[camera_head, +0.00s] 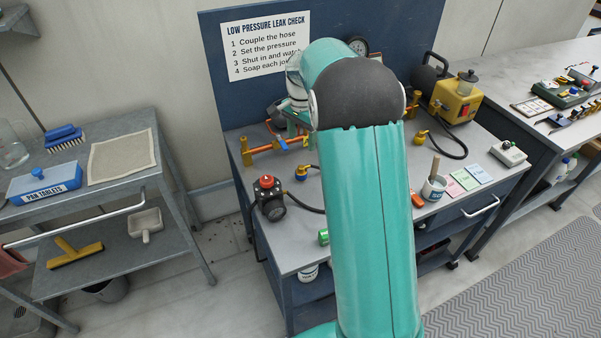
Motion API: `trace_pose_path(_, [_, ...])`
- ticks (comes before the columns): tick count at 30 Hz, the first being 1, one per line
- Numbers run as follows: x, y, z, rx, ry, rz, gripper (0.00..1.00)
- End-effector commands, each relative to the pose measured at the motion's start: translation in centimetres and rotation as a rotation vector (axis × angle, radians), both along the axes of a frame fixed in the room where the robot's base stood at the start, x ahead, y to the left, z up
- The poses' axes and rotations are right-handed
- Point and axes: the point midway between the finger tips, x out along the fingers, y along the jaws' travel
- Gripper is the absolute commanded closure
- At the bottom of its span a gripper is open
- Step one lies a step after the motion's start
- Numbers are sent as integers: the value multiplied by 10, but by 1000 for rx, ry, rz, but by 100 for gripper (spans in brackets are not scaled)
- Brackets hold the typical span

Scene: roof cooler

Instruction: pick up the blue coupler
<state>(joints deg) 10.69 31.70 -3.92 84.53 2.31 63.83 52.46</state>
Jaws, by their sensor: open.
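My gripper (292,124) is open, above and close to the copper pipe, beyond the coupler. My arm hides much of the gripper, so I cannot tell whether it touches the pipe.
A black regulator with a red knob (267,196) stands at the bench's left edge. A green part (323,237) lies nearer the front. Right of my arm are a brass hose fitting (421,136), a soap cup (434,187) and a yellow pump (457,100). My arm covers the bench's middle.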

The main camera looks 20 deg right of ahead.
Motion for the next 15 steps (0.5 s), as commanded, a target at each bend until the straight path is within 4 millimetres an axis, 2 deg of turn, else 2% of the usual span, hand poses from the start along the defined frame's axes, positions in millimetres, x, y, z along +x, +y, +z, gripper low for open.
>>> trace_pose_path(5, [-1, 0, -25, 1, 6, -3, 40])
trace_pose_path(12, [0, 2, -71, 0, 4, -1, 40])
trace_pose_path(15, [0, 2, -81, 0, 2, 0, 40])
